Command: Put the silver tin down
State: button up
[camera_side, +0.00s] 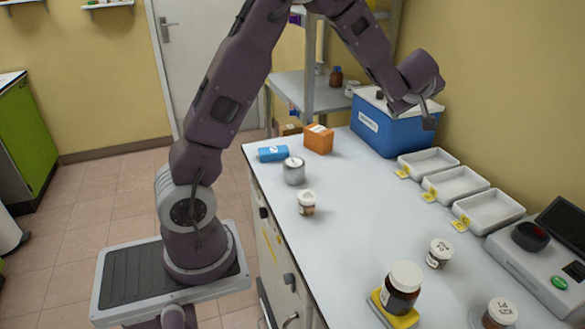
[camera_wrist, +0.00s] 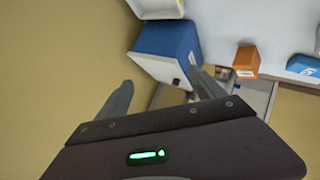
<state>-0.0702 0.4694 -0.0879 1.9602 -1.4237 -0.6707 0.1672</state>
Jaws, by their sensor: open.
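The silver tin (camera_side: 294,171) stands upright on the white worktop, near its left edge, beside a small blue box. My gripper (camera_side: 418,112) is raised at the back right, over the blue cooler box, well away from the tin. In the wrist view my gripper (camera_wrist: 160,78) has its two fingers spread with nothing held between them. I cannot make out the tin in the wrist view.
The blue cooler box (camera_side: 388,130) is close to my gripper. An orange box (camera_side: 318,139) and the blue box (camera_side: 272,154) sit behind the tin. White trays (camera_side: 455,184) line the right. Several jars, including one (camera_side: 306,203) before the tin, stand around. The worktop's middle is clear.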

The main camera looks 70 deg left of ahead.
jog(key=s+d+r+m+t+h, duration=0.2)
jog(key=s+d+r+m+h, duration=0.3)
jog(key=d, duration=0.4)
jog(key=s+d+r+m+t+h, duration=0.2)
jog(key=s+d+r+m+h, duration=0.15)
jog(key=d+r, duration=0.4)
jog(key=s+d+f+m+g+h, duration=0.2)
jog(key=s+d+m, duration=0.3)
jog(key=s, duration=0.5)
jog(key=s+a+f+m+g+y, duration=0.1)
jog(key=s+f, duration=0.3)
jog(key=s, duration=0.6)
jog(key=s+a+f+m+g+y, duration=0.1)
jog(key=s+a+f+m+g, duration=0.1)
jog(key=s, duration=0.7)
notch_tip(320, 180, down, 3)
jog(key=shift+s+a+r+m+g, duration=0.15)
jog(key=shift+s+m+g, duration=0.3)
jog(key=shift+g, duration=0.25)
jog(key=shift+o, duration=0.3)
jog(key=shift+y, duration=0.25)
